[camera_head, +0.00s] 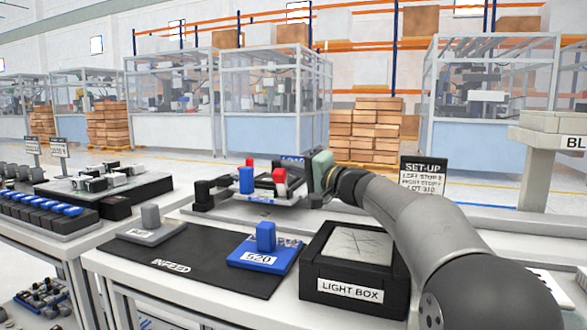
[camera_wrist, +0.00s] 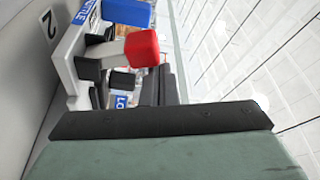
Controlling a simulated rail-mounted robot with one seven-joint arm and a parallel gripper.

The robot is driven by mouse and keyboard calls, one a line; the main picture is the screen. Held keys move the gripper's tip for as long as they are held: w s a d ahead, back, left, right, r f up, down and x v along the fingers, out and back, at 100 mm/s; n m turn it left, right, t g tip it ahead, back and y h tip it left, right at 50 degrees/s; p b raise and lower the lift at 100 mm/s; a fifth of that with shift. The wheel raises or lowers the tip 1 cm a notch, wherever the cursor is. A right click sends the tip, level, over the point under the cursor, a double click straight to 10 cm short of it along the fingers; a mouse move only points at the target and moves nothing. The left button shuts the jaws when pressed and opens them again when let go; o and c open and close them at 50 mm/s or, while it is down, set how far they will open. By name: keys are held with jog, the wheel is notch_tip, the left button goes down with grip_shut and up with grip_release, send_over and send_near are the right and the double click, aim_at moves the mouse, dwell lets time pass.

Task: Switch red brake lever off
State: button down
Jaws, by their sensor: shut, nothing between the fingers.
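A red-capped lever (camera_head: 279,176) with a pale lower part stands on the fixture at the back of the bench. In the wrist view a red cap (camera_wrist: 142,47) sits on a pale stem that points sideways in the picture. My gripper (camera_head: 307,180) is just right of the red-capped lever in the head view, at nearly the same height. It is shut and empty. I cannot tell whether it touches the lever. In the wrist view its green body and black edge fill the bottom. A blue-capped block (camera_head: 246,180) stands left of the red lever; a blue cap (camera_wrist: 125,12) shows above the red one.
Another red piece (camera_head: 250,161) shows behind the blue block. A black light box (camera_head: 353,290), a blue plate marked 620 (camera_head: 245,259) and a grey block (camera_head: 150,216) are in front. A SET-UP sign (camera_head: 423,175) stands behind my arm. The black mat (camera_head: 205,272) has free room.

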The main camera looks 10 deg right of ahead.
jog(key=s+d+p, duration=0.2)
jog(key=s+d, duration=0.2)
jog(key=d, duration=0.4)
jog(key=shift+s+d, duration=0.25)
jog(key=shift+d, duration=0.1)
jog(key=shift+r+p, duration=0.1)
jog(key=shift+p, duration=0.25)
jog(key=s+a+r+n+g+h+p, duration=0.15)
jog(key=s+a+r+g+p, duration=0.25)
jog(key=s+a+p, duration=0.55)
jog(key=s+a+r+n+g+h+p, duration=0.1)
jog(key=s+a+r+g+h+p, duration=0.2)
jog(key=s+p, duration=0.8)
jog(key=s+d+r+n+g+h+p, duration=0.1)
jog(key=s+d+r+h+p, duration=0.3)
jog(key=s+p, duration=0.4)
jog(key=s+d+r+n+g+h+p, duration=0.2)
jog(key=s+p, duration=0.7)
jog(key=p, duration=1.1)
notch_tip(320, 180, up, 4)
jog(key=d+g+h, duration=0.2)
jog(key=shift+g+p, duration=0.3)
